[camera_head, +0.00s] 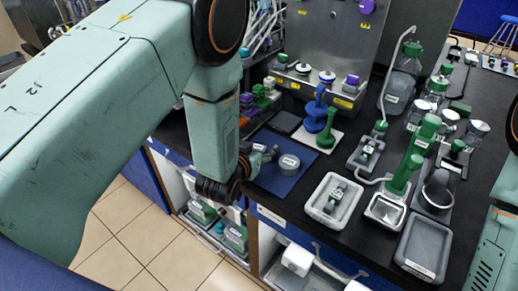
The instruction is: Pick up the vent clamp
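A small grey-and-green clamp-like piece (335,197) with a white label lies in a pale tray (320,214) near the front edge of the bench. It may be the vent clamp; its label is too small to read. A similar small labelled piece (368,151) sits in a grey tray farther back. My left gripper (268,156) is low over the blue mat (272,182), left of the pale tray and apart from it. It is beside a grey round part (289,162) on the mat. Its fingers are small and dark, so their opening is unclear. My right gripper is out of view.
Blue and green stands (326,131) are behind the mat. Green-handled tools (407,165), a metal ring (437,194) and an empty grey tray (423,244) are on the right. Bottles (402,85) stand farther back. Open shelves lie below the bench edge.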

